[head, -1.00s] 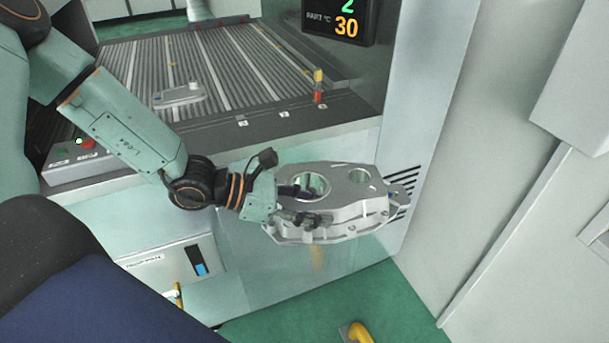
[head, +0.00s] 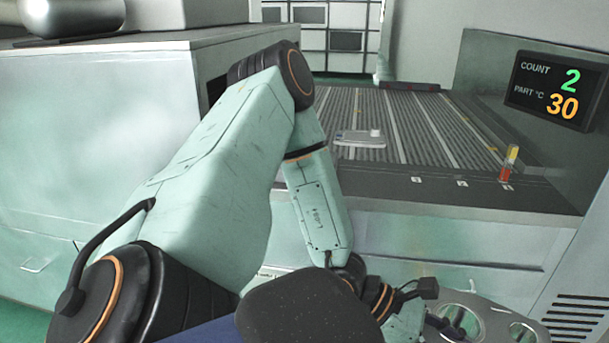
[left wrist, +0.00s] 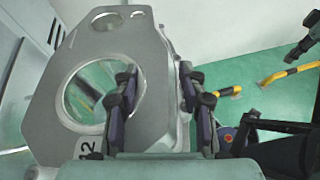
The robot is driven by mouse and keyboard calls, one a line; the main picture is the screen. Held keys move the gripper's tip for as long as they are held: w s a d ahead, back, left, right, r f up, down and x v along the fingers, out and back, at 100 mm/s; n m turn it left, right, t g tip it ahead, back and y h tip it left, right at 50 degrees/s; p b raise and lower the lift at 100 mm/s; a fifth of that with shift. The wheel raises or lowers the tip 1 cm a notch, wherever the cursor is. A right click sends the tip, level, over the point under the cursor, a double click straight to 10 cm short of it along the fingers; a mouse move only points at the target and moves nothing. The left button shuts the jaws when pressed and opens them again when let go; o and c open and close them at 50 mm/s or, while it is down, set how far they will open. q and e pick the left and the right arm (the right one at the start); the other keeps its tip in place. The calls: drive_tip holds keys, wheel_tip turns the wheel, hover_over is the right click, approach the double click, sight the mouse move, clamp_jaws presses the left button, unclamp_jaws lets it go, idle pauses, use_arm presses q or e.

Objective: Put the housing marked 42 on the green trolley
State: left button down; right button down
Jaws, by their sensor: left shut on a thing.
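The housing (head: 487,322) is a grey aluminium casting with a large round bore and a smaller hole, cut off by the bottom right edge of the head view. In the left wrist view the housing (left wrist: 60,108) fills the left half, and a "2" shows at its near edge; the rest of that mark is hidden or unclear. My left gripper (left wrist: 160,78) is shut on the housing wall, one finger in the large bore and the other outside. In the head view my left gripper (head: 428,325) is partly cut off.
A ribbed conveyor (head: 415,120) carries a small grey part (head: 360,138). A display (head: 553,90) reads count 2 and part 30. A large pale cabinet (head: 100,130) stands left. Yellow-and-black bars (left wrist: 292,73) stand out against the green floor (left wrist: 245,85).

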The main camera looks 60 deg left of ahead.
wheel_tip(320, 180, down, 12)
drive_tip(key=b, duration=1)
drive_tip(key=shift+r+b, duration=0.15)
drive_tip(key=shift+b, duration=0.25)
